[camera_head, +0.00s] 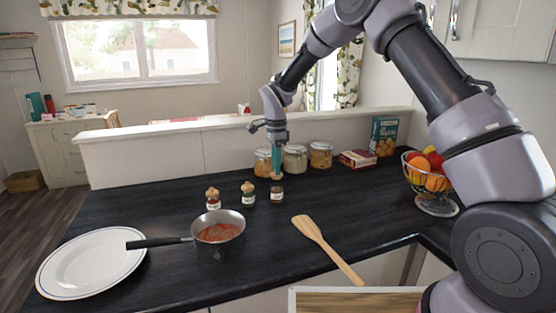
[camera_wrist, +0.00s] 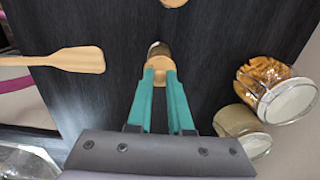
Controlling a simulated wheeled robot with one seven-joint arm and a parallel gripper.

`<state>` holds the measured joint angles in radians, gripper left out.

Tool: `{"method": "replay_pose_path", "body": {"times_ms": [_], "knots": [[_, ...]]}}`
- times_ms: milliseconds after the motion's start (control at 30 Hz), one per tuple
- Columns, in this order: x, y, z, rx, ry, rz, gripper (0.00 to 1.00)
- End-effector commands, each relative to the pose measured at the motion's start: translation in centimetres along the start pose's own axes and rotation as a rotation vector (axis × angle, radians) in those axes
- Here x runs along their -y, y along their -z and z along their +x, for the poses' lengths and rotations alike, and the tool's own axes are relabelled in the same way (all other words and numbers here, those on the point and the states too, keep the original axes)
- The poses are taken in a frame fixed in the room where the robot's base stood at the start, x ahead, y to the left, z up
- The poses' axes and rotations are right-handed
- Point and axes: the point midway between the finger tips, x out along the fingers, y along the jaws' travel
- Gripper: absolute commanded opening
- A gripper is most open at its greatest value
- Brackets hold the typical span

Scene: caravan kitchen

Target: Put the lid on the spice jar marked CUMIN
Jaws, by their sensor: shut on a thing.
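Three small spice jars stand on the dark counter. The left jar (camera_head: 213,203) and the middle jar (camera_head: 248,197) wear wooden knob lids. The right jar (camera_head: 277,195) holds something brown. The labels are too small to read, so I cannot tell which says CUMIN. My gripper (camera_head: 277,176), with teal fingers, points down over the right jar. It is shut on a wooden lid, seen between the fingertips in the wrist view (camera_wrist: 160,66). The right jar's top (camera_wrist: 158,47) shows just past this lid. I cannot tell whether lid and jar touch.
A saucepan (camera_head: 218,243) of red sauce stands in front of the jars, with a white plate (camera_head: 90,262) at left. A wooden spatula (camera_head: 325,248) lies to the right. Glass storage jars (camera_head: 295,158) stand behind my gripper, and a fruit basket (camera_head: 432,190) is far right.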

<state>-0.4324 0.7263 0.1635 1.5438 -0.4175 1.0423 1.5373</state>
Motion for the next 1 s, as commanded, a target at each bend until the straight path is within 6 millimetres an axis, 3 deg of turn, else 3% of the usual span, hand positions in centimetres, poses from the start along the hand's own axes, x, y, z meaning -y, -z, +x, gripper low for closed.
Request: {"method": "replay_pose_path", "body": {"times_ms": [300, 1000], "knots": [[0.0, 0.0, 2.2, 0.0, 0.0, -0.001, 0.0], [0.0, 0.0, 2.3, -0.001, 0.001, -0.001, 0.0]]}}
